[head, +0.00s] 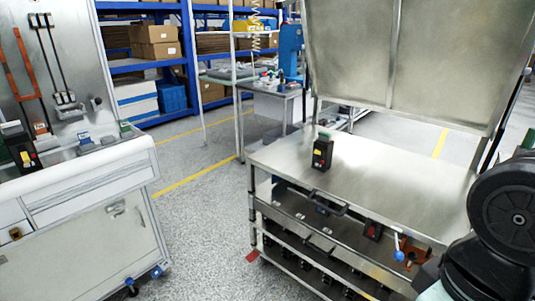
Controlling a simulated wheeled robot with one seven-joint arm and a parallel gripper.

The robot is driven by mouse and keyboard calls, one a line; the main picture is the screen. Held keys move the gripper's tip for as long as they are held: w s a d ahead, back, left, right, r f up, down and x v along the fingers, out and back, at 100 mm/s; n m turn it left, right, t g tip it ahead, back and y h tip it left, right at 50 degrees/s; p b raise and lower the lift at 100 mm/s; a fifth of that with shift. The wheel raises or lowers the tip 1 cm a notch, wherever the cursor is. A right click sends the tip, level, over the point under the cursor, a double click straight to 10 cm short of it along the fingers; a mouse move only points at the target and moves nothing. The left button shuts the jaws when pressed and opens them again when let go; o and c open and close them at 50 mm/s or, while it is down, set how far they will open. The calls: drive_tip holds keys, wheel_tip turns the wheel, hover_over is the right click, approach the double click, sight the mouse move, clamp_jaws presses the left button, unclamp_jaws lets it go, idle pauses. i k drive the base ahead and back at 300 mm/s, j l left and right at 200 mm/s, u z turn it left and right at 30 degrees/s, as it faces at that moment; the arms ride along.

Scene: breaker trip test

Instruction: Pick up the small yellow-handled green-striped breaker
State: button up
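A small black breaker (322,153) with a green strip on top and a yellow patch on its front stands upright on the steel table, near its left end. Nothing touches it. Another dark breaker (22,152) with yellow and red parts is on the bench at the far left. Part of my arm shows at the right edge, but my gripper is not in view.
The steel table (400,180) has a clear top, a tall metal back panel (360,45) and lower shelves holding several dark parts. A white tool cabinet (85,215) stands at left. Grey floor (200,220) is free between them. Blue shelving (185,60) holds boxes behind.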

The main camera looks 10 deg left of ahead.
sight(323, 144)
drive_tip(key=u, duration=0.25)
drive_tip(key=i+j, duration=0.4)
drive_tip(key=i, duration=0.25)
drive_tip(key=i+j, duration=0.45)
drive_tip(key=i, duration=0.2)
drive_tip(key=i+j+z, duration=0.1)
drive_tip(key=i+j, duration=0.3)
drive_tip(key=i, duration=0.25)
